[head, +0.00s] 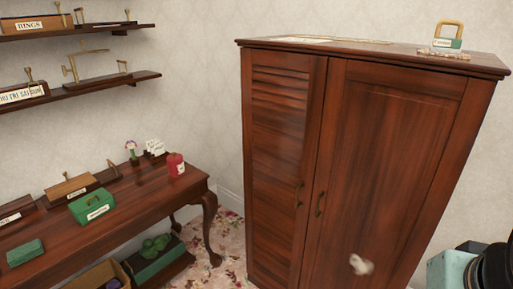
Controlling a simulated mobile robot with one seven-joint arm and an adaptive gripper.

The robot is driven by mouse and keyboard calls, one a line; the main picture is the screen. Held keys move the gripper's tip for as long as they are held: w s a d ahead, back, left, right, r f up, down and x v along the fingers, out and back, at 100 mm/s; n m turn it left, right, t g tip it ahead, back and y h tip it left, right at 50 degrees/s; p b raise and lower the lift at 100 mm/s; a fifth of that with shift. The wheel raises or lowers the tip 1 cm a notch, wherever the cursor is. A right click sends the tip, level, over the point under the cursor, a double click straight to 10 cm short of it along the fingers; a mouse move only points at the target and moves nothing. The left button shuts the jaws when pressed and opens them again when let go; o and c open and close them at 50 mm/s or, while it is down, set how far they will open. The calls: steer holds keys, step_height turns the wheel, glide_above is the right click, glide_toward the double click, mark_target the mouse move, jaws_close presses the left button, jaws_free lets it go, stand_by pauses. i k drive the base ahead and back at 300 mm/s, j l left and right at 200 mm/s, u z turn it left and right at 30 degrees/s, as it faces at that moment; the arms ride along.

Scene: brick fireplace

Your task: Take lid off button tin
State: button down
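I cannot tell for sure which thing is the button tin, as the labels are too small to read. A green box (92,206) with a white label sits shut on the wooden table at left. A red container (175,164) with a white label stands at the table's far right end. My gripper's fingers do not show; a dark rounded part at the bottom right corner may be my arm.
A tall wooden wardrobe (281,165) with closed doors fills the middle and right. The wooden table (140,206) also holds a small green box (25,252). Two shelves hang above. A pale blob (361,265) shows before the wardrobe.

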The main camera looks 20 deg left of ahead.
mark_target(174, 157)
steer(key=u, duration=1.6)
steer(key=i+j+z, duration=0.2)
steer(key=i, duration=0.4)
steer(key=i+j+z, duration=0.2)
steer(key=i, duration=0.35)
steer(key=i+j+z, duration=0.15)
steer(key=i+j, duration=0.25)
steer(key=i, duration=0.15)
steer(key=i+j+z, duration=0.2)
steer(key=i+j, duration=0.2)
steer(key=i, duration=0.15)
steer(key=i+j+z, duration=0.35)
steer(key=i+j+u, duration=0.15)
